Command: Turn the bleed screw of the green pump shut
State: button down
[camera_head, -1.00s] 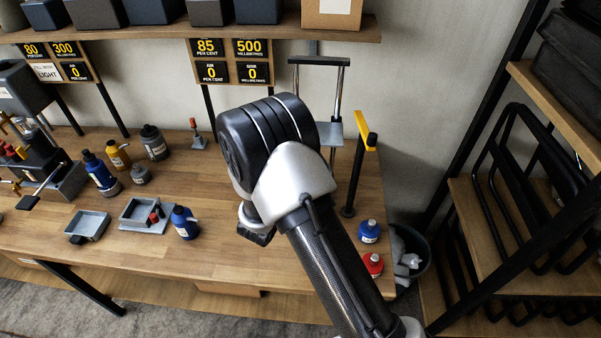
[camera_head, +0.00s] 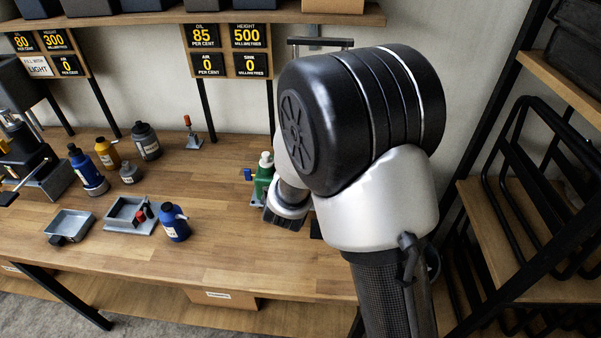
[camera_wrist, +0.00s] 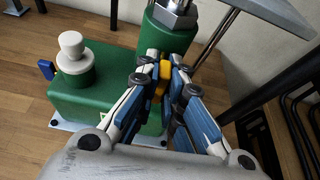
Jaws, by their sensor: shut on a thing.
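The green pump (camera_head: 264,178) stands on the bench, partly hidden behind my arm in the head view. In the wrist view its green body (camera_wrist: 90,105) carries a white cap (camera_wrist: 72,52) and a blue tab (camera_wrist: 47,69), with a green column and a metal nut (camera_wrist: 177,12) at the top. My gripper (camera_wrist: 163,76) is at the column's base, its blue-padded fingers shut on a small yellow piece (camera_wrist: 164,70), which looks like the bleed screw. The fingers hide most of it. In the head view the fingertips are hidden.
Two grey trays (camera_head: 69,224) (camera_head: 120,211), a blue bottle (camera_head: 175,226) and several other bottles stand on the left of the bench. A small red-topped stand (camera_head: 190,132) is farther back. A black rack (camera_head: 520,200) is at right. The bench front centre is clear.

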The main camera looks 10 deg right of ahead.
jog(key=shift+r+m+b, duration=0.1)
jog(key=shift+m+b, duration=0.2)
jog(key=shift+b, duration=0.2)
jog(key=c, duration=1.7)
grip_release()
jog(key=v, duration=1.2)
jog(key=shift+d, duration=0.2)
